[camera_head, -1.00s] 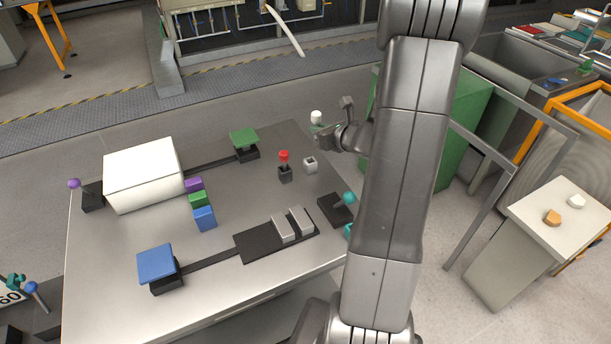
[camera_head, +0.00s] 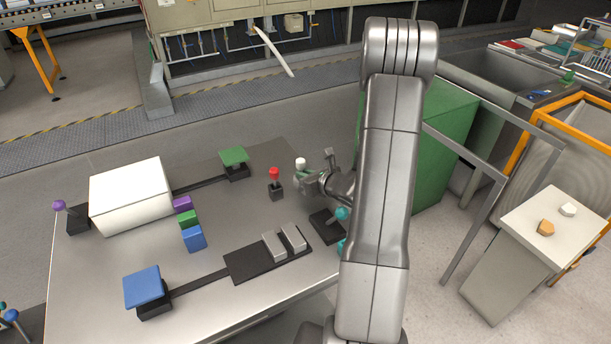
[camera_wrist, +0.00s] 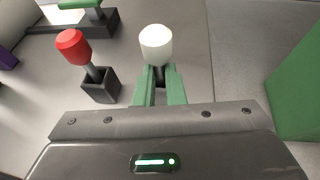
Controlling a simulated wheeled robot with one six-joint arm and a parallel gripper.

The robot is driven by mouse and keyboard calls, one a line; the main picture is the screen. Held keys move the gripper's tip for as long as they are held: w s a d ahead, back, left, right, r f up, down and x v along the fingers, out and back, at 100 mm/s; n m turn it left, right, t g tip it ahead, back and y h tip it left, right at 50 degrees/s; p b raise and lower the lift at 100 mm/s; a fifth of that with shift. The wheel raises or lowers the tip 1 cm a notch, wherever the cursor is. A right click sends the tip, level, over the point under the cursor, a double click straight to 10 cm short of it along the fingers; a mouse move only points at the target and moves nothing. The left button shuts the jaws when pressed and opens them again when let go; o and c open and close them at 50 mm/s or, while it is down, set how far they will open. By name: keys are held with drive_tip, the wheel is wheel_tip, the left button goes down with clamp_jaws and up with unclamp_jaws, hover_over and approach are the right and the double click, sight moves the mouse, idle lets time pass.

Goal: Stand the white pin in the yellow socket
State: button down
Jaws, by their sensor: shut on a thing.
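My gripper (camera_head: 306,181) is shut on the white pin (camera_head: 300,163) near the right back part of the table. In the wrist view the pin's round white head (camera_wrist: 157,45) stands above the green fingertips (camera_wrist: 160,82), and its lower part is hidden between them. No yellow socket can be made out. A small pale socket, seen earlier near this spot, is now hidden behind my gripper. I cannot tell whether the pin's foot touches it.
A red pin (camera_head: 274,175) stands in a dark socket (camera_head: 276,192) just left of my gripper. A dark block with a teal knob (camera_head: 341,214) lies close in front. A green slider (camera_head: 234,157) and white box (camera_head: 130,195) are further left. A green bin (camera_head: 440,160) stands to the right.

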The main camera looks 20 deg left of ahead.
drive_tip(key=shift+f+b, duration=0.2)
drive_tip(key=shift+b, duration=0.1)
drive_tip(key=c, duration=1.5)
unclamp_jaws()
drive_tip(key=shift+r, duration=0.1)
drive_tip(key=shift+r+p, duration=0.25)
drive_tip(key=shift+p, duration=0.15)
drive_tip(key=v, duration=0.7)
drive_tip(key=shift+s+d+b, duration=0.2)
drive_tip(key=shift+d+b, duration=0.05)
drive_tip(key=shift+b, duration=0.05)
drive_tip(key=shift+w, duration=0.1)
